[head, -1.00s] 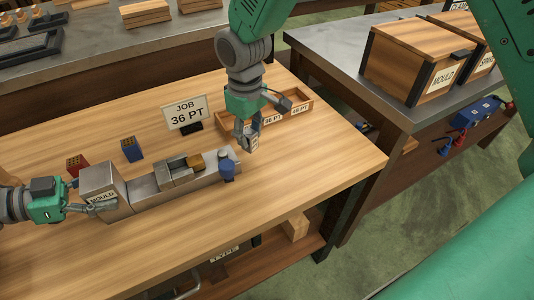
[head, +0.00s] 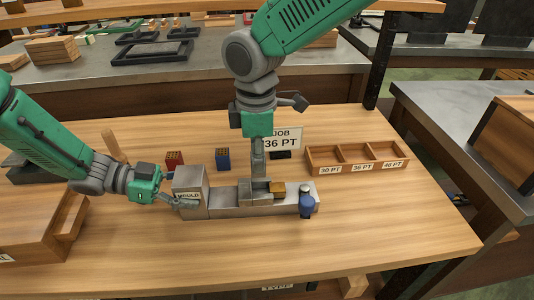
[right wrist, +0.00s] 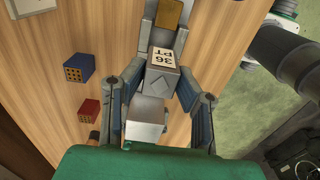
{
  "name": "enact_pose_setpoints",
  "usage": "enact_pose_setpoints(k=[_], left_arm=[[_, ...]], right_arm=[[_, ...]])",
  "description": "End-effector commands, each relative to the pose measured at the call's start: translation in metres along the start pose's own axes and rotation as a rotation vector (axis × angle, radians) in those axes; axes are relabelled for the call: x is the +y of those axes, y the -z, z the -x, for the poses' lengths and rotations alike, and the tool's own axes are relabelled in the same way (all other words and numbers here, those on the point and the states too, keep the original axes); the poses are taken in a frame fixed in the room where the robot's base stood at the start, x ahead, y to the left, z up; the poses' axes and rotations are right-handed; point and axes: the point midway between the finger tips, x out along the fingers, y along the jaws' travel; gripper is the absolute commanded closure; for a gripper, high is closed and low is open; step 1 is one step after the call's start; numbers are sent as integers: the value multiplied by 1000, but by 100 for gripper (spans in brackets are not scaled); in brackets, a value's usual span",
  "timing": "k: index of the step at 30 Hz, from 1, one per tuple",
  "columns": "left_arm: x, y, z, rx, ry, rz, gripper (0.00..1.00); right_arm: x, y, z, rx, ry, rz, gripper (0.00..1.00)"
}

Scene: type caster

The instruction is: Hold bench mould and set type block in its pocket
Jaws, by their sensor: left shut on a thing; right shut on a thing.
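My left gripper (head: 182,202) is shut on the mould's left end. My right gripper (head: 258,160) points down over the mould's middle. In the right wrist view it is shut on the grey type block (right wrist: 164,76), whose label reads 36 PT. The block is above or at the pocket beside the brass piece; I cannot tell whether it touches.
A JOB 36 PT sign (head: 291,136) stands behind, partly hidden by my right arm. Red (head: 174,160) and blue (head: 222,159) blocks stand behind the mould.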

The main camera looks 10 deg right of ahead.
Motion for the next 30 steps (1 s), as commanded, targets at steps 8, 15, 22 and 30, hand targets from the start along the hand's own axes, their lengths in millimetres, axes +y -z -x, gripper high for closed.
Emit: enact_pose_setpoints(k=[8,15,22,30], left_arm=[[0,0,-1,0,0,0,74],[0,0,-1,0,0,1,74],[0,0,-1,0,-1,1,74],[0,0,-1,0,-1,1,74]], right_arm=[[0,0,-16,1,1,-3,99],[0,0,-30,0,1,-3,99],[0,-1,-43,0,0,-4,99],[0,0,-58,1,0,-4,99]])
